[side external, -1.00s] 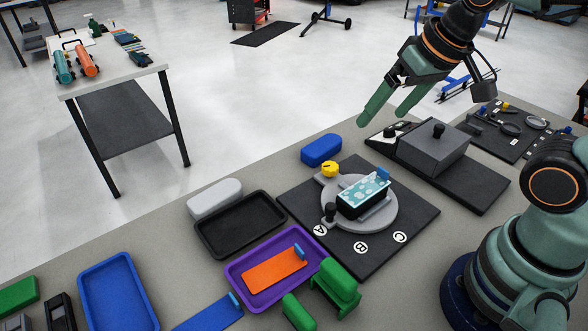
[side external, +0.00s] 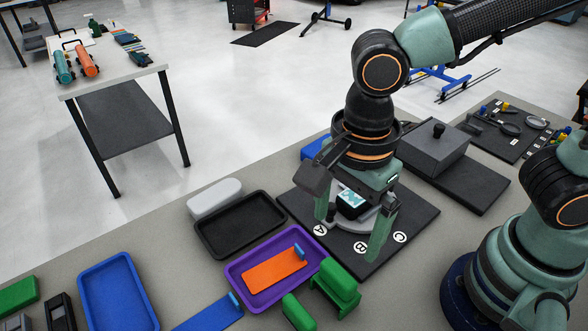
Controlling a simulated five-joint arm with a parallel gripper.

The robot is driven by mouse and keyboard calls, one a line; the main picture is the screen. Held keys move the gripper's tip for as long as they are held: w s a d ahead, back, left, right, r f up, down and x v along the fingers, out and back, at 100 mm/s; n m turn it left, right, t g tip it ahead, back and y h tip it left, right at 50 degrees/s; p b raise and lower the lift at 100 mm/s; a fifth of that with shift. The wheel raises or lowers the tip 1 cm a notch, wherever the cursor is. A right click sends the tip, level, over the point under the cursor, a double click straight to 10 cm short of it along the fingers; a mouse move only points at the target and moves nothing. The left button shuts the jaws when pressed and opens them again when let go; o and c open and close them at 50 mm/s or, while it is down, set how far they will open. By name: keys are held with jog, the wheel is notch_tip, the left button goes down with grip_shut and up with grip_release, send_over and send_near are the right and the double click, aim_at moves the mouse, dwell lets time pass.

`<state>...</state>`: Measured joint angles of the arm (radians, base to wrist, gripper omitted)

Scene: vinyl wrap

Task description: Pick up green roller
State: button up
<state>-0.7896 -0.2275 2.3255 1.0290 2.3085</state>
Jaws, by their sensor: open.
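A green roller-shaped piece (side external: 341,276) with a rounded top sits in a green stand at the front of the bench, right of the purple tray (side external: 234,270). A smaller green rounded piece (side external: 298,312) lies just in front of it. My gripper (side external: 348,236) points down with its two green fingers wide apart and nothing between the tips. It is over the black board (side external: 400,235) with the round grey turntable, behind the green pieces and apart from them. My gripper hides much of the turntable and part of the patterned box (side external: 352,200) on it.
An orange plate (side external: 272,272) lies in the purple tray. A black tray (side external: 205,245), a blue tray (side external: 108,278) and a grey block (side external: 214,195) are to the left. A grey box (side external: 433,152) stands behind right.

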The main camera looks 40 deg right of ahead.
aim_at(339, 272)
jog(key=shift+m, duration=0.3)
notch_tip(339, 272, down, 12)
jog(key=shift+s+f, duration=0.15)
jog(key=shift+f, duration=0.05)
dwell(0.4)
jog(key=shift+c, duration=0.3)
jog(key=c, duration=1.1)
jog(key=shift+c, duration=0.2)
jog(key=shift+r, duration=0.1)
